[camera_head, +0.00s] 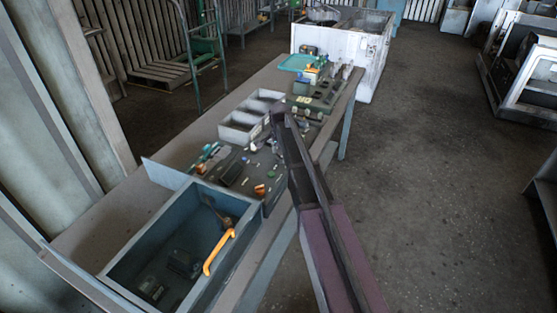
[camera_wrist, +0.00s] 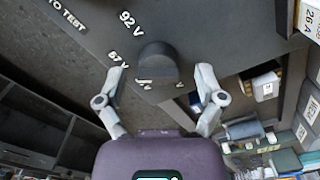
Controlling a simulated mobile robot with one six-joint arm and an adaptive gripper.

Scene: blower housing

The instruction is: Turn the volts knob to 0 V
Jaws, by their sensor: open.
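The volts knob (camera_wrist: 157,60) is a dark, rounded knob on a dark grey panel (camera_wrist: 190,20) in the wrist view. Pale labels beside it include "92 V" and "67 V"; other marks below it are partly hidden, and I cannot read a 0 V mark or tell the knob's setting. My gripper (camera_wrist: 161,68) is open, with one finger left and one right of the knob. Gaps show on both sides, and nothing is held. In the head view my arm covers the area around the gripper, so the knob cannot be made out there.
In the head view a long bench carries a blue-grey bin (camera_head: 120,255) with an orange-handled tool (camera_head: 217,253), a dark board with small parts (camera_head: 235,175), a pale divided tray (camera_head: 240,128) and a green-grey panel (camera_head: 325,93). A white crate (camera_head: 375,55) stands beyond.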

